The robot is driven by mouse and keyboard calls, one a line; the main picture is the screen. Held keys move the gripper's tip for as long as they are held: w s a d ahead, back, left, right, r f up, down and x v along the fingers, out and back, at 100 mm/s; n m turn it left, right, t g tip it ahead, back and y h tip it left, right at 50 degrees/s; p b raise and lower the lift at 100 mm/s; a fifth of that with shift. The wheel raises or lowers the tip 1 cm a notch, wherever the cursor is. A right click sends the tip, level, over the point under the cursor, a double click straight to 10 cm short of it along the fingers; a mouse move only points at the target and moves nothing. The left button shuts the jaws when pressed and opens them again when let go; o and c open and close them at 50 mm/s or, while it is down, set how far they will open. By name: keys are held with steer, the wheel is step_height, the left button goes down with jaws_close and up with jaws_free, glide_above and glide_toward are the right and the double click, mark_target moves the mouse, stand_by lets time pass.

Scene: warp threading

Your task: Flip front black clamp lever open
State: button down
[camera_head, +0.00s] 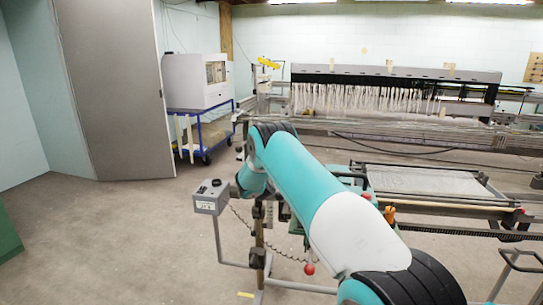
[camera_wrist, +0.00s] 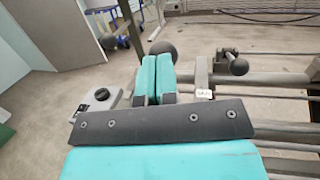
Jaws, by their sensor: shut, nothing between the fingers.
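In the wrist view, my gripper (camera_wrist: 157,60) is shut, its two teal fingers side by side and empty. A black ball knob (camera_wrist: 162,47) shows just beyond the fingertips; I cannot tell whether they touch it. To the right, a lever with a black knob (camera_wrist: 238,67) stands beside a grey metal upright (camera_wrist: 201,72), apart from the fingers. I cannot tell which of these knobs belongs to the front clamp lever, or whether that lever is open.
A grey control box (camera_head: 211,197) on a post stands left of my arm; it also shows in the wrist view (camera_wrist: 100,100). The loom (camera_head: 395,76) with white threads is behind. A blue cart (camera_head: 203,128) stands at back left. The floor at left is clear.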

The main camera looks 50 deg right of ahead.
steer(key=shift+d+r, duration=0.25)
steer(key=shift+r, duration=0.15)
steer(key=b+v, duration=0.8)
steer(key=v, duration=0.6)
steer(key=shift+a+r+b, duration=0.2)
steer(key=shift+a+b, duration=0.1)
steer(key=shift+a, duration=0.05)
